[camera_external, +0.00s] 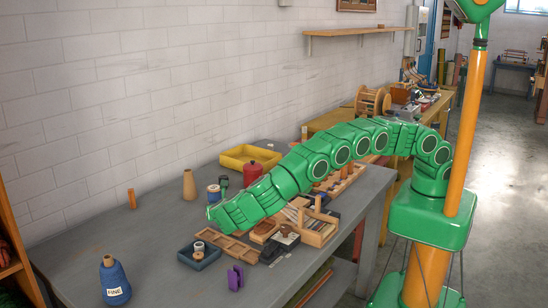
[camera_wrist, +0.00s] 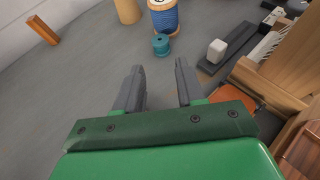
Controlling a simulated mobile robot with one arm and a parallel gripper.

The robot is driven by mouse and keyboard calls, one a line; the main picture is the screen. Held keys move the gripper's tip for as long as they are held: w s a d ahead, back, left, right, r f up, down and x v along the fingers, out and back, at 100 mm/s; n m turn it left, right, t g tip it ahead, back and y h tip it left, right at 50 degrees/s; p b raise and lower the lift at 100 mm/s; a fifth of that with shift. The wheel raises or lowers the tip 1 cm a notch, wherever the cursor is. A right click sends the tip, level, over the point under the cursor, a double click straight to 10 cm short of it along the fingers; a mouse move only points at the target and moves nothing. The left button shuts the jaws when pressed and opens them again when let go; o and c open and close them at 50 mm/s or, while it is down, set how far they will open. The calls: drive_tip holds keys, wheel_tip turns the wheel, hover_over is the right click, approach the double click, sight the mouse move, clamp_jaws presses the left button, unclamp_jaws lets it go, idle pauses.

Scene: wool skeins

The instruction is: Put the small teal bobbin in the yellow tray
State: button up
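The small teal bobbin (camera_wrist: 161,45) stands on the grey table in the wrist view, just in front of a larger blue spool (camera_wrist: 163,18). My gripper (camera_wrist: 158,80) is open and empty, and the bobbin lies beyond its fingertips, roughly in line with the gap. In the external view my gripper (camera_external: 213,214) is low over the table, and I cannot make out the bobbin clearly there. The tray is not in the wrist view.
A tan cone (camera_external: 189,184), the blue spool (camera_external: 214,193) and a red pot (camera_external: 252,172) stand behind my gripper. A dark blue tray (camera_external: 185,257), wooden tray (camera_external: 227,248) and purple bobbin (camera_external: 235,278) lie in front. The table's left side is mostly clear.

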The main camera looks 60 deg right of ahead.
drive_tip(key=shift+w+d+m, duration=0.25)
drive_tip(key=shift+d+m, duration=0.05)
drive_tip(key=shift+m, duration=0.1)
drive_tip(key=w+d+m+g, duration=0.2)
drive_tip(key=d+m, duration=0.1)
drive_tip(key=w+d+f+m+g+y, duration=0.1)
drive_tip(key=m, duration=0.1)
drive_tip(key=shift+d+f, duration=0.1)
drive_tip(key=shift+d, duration=0.1)
drive_tip(key=d+m+g, duration=0.1)
drive_tip(key=m, duration=0.1)
drive_tip(key=w+m+g+y, duration=0.1)
drive_tip(key=m, duration=0.1)
drive_tip(key=d+m+y, duration=0.1)
drive_tip(key=m, duration=0.1)
drive_tip(key=shift+w+d+f+g, duration=0.15)
drive_tip(key=shift+w+d+g, duration=0.1)
drive_tip(key=shift+d+g, duration=0.15)
drive_tip(key=shift+w+d+m+g+y, duration=0.2)
drive_tip(key=shift+m+g+y, duration=0.2)
drive_tip(key=shift+m+y, duration=0.55)
drive_tip(key=shift+w+r+m+g+y, duration=0.6)
drive_tip(key=shift+w+r+m+y, duration=1.05)
drive_tip(key=shift+m, duration=3.6)
drive_tip(key=shift+y, duration=0.5)
drive_tip(key=shift+s+x, duration=0.2)
drive_tip(key=shift+x, duration=1.45)
drive_tip(key=shift+s+x, duration=0.2)
drive_tip(key=shift+x, duration=1.4)
drive_tip(key=shift+d+f, duration=0.15)
